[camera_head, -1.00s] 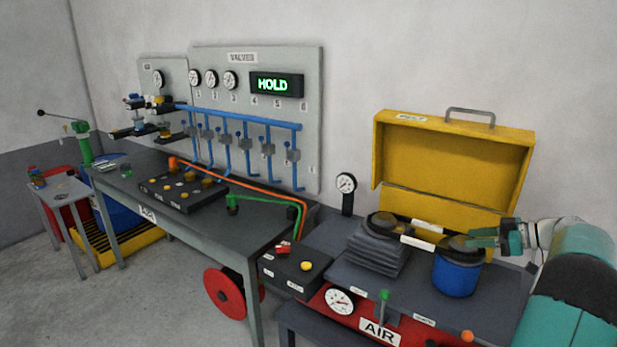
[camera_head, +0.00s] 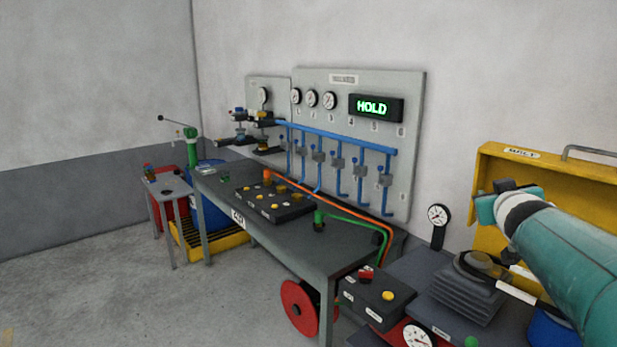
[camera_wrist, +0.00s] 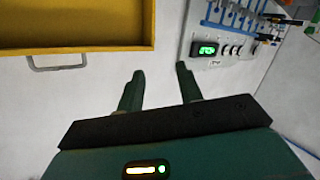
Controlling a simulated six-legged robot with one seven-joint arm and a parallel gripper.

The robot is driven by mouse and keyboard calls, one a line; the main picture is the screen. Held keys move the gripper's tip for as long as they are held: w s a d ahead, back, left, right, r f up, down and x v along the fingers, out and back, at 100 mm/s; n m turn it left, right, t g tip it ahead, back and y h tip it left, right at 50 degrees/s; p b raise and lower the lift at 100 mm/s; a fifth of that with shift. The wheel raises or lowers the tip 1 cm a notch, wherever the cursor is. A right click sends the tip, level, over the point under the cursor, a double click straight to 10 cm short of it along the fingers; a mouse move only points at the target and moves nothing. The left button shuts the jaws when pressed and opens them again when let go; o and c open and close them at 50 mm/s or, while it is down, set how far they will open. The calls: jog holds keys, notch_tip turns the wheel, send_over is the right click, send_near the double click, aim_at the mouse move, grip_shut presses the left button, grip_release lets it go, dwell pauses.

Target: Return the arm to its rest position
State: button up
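My teal arm (camera_head: 570,255) reaches in from the right edge in the head view. Its wrist end is raised in front of the open yellow case (camera_head: 490,170). The fingers are hardly visible there. In the wrist view my gripper (camera_wrist: 158,80) has its two green fingers apart with nothing between them. Behind them is bare wall. The yellow case (camera_wrist: 75,48) shows at the upper left of the wrist view, with its grey handle (camera_wrist: 57,66).
A blue pot (camera_head: 550,332) and a stack of dark plates (camera_head: 465,295) are beneath the arm. A workbench (camera_head: 340,258) carries a dark control box (camera_head: 275,203). The valve panel (camera_head: 410,110) with a "HOLD" display (camera_head: 375,107) stands behind. Open floor (camera_head: 110,290) lies left.

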jog(key=s+a+f+g+y, duration=0.2)
jog(key=s+a+f+g, duration=0.2)
jog(key=s+a+f, duration=0.5)
jog(key=s+a+f+g+y, duration=0.3)
jog(key=s+a+f+g, duration=0.2)
jog(key=s+a+f, duration=0.5)
jog(key=s+a, duration=0.4)
jog(key=s, duration=0.4)
jog(key=shift+s+a+f, duration=0.15)
jog(key=shift+a, duration=0.15)
